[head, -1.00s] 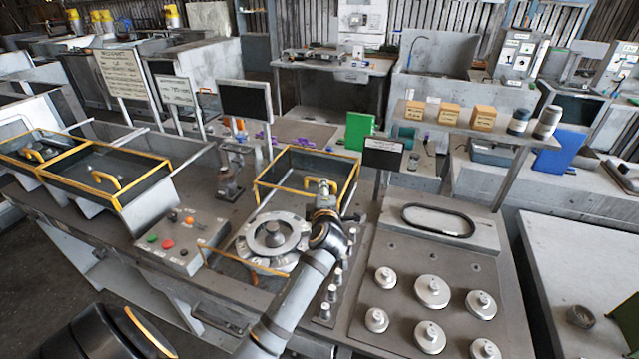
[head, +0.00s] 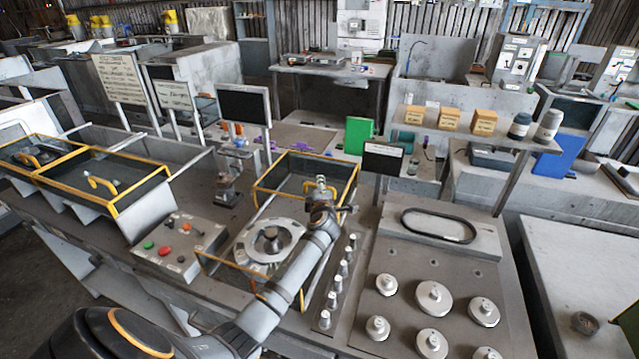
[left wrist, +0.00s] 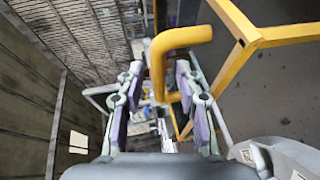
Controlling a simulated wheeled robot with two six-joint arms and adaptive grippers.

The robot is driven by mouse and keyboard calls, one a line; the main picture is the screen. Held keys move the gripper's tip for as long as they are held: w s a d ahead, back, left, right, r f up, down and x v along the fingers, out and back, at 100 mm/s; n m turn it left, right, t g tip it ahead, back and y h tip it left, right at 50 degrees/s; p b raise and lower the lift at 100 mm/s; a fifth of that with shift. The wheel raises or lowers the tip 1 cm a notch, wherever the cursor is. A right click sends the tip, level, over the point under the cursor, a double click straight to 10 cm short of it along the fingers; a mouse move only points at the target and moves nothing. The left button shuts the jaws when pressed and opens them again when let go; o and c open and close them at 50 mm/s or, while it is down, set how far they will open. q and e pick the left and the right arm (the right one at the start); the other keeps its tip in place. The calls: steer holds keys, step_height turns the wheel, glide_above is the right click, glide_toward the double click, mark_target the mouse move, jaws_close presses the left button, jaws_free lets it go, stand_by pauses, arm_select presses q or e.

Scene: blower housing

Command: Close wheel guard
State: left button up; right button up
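The wheel guard (head: 276,156) is a yellow-edged frame with see-through panels. It stands raised behind the round grey wheel (head: 268,241) on the bench, and the wheel's top is uncovered. My left gripper (head: 321,184) is at the guard's right part, and my forearm hides some of the frame. In the left wrist view, the guard's bent yellow handle (left wrist: 182,39) reaches between the two purple-padded fingers of my left gripper (left wrist: 157,92). The fingers are apart, with gaps beside the handle. My right gripper is not in view.
A control box (head: 180,246) with coloured buttons stands left of the wheel. A row of small pegs (head: 338,284) and a plate with several round knobs (head: 434,298) lie to the right. A black sign (head: 383,160) stands behind. Yellow-framed bins (head: 100,185) are at the left.

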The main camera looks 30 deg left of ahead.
arm_select(q)
steer(key=shift+w+a, duration=0.3)
steer(key=shift+w, duration=0.05)
steer(key=shift+c, duration=0.2)
jaws_close()
